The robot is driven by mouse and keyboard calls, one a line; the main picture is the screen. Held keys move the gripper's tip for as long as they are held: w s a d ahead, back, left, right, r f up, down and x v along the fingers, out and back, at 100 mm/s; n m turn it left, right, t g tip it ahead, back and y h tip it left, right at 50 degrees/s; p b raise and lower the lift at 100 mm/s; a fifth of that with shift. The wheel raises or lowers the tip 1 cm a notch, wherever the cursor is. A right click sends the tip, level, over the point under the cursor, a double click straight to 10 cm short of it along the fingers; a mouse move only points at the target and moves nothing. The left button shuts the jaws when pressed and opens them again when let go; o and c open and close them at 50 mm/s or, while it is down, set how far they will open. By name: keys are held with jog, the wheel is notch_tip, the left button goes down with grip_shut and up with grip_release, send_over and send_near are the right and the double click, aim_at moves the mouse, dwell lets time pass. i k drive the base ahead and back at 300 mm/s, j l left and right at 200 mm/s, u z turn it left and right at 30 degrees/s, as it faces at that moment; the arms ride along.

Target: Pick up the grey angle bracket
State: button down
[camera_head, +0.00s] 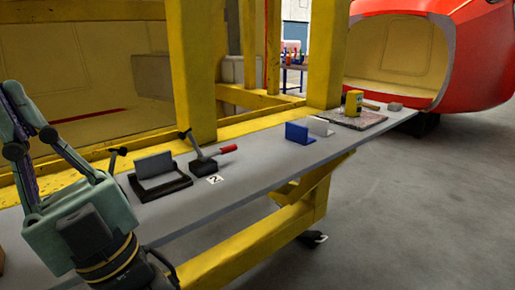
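A grey angle bracket (154,165) sits in a black fixture (162,189) on the long grey bench, left of the middle. One flange stands upright and the other lies flat. A paler grey-white bracket (320,127) stands farther along the bench, beside a blue bracket (298,133). Which one the task means cannot be told for certain. My gripper (140,270) is at the lower left, near the bench's front edge and apart from all the brackets. Its fingertips are largely cut off by the bottom edge, so its opening is unclear.
A red-handled toggle clamp (212,157) stands right of the fixture, by a "2" label (214,180). A yellow box (353,102) stands on a flat board (350,119) farther right. Yellow posts (190,70) rise behind the bench (240,180). The front-right floor is clear.

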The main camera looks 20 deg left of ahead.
aim_at(156, 171)
jog(key=k+u, duration=0.1)
jog(key=u, duration=1.1)
